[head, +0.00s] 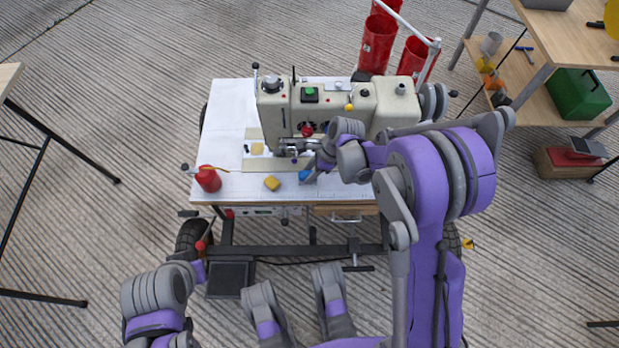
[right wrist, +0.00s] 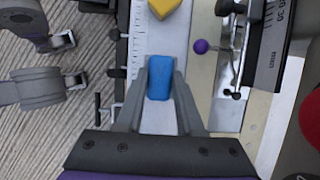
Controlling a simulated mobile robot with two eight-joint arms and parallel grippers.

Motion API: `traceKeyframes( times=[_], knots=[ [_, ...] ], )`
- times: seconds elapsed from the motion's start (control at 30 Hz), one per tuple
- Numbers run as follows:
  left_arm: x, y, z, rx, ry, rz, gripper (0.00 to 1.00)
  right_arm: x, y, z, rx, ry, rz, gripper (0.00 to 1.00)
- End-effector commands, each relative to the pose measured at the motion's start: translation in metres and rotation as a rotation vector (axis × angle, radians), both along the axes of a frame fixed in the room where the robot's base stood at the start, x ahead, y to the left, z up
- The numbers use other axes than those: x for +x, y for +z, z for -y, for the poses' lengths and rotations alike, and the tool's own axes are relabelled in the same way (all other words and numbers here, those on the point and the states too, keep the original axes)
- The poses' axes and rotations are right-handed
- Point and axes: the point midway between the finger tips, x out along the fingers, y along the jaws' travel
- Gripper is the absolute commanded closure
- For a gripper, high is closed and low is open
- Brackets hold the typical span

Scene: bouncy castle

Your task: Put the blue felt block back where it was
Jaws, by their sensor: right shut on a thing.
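My right gripper (head: 307,175) is over the front part of the sewing table (head: 224,112), in front of the sewing machine. Its two fingers (right wrist: 159,82) are shut on the blue felt block (right wrist: 158,78), one on each long side. The block (head: 304,176) shows as a small blue patch in the head view, partly hidden by the gripper. I cannot tell whether it touches the tabletop. A yellow block (head: 272,183) lies to its left and shows at the top of the right wrist view (right wrist: 163,7). Parts of my left arm show at lower left, but I cannot make out its gripper.
The sewing machine (head: 335,103) stands close behind the block. A purple ball-ended lever (right wrist: 200,46) is near my right fingers. The tabletop's left side has free room.

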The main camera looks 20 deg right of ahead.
Motion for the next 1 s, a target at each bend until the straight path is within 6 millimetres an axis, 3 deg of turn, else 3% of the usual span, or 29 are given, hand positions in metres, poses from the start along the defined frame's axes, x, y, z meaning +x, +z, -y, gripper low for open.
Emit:
traceKeyframes(
  times=[0.3,0.67,0.7,0.83,1.0],
  knots=[
    [0.002,-0.011,0.0,0.0,0.0,-0.002,1.0,0.0,-0.037,0.0,0.0,0.001,0.0,1.0],
    [0.003,-0.014,0.0,0.0,0.0,-0.002,1.0,0.0,-0.041,0.0,0.0,0.001,0.0,1.0],
    [0.002,-0.013,0.0,0.0,0.0,-0.002,1.0,0.0,-0.041,0.0,0.0,0.001,0.0,0.58],
    [0.002,-0.013,0.0,0.0,0.0,-0.002,1.0,0.0,-0.04,0.0,0.0,0.001,0.0,0.35],
    [0.002,-0.013,0.0,0.0,0.0,-0.002,1.0,0.0,-0.04,0.0,0.0,0.001,0.0,0.34]
  ],
)
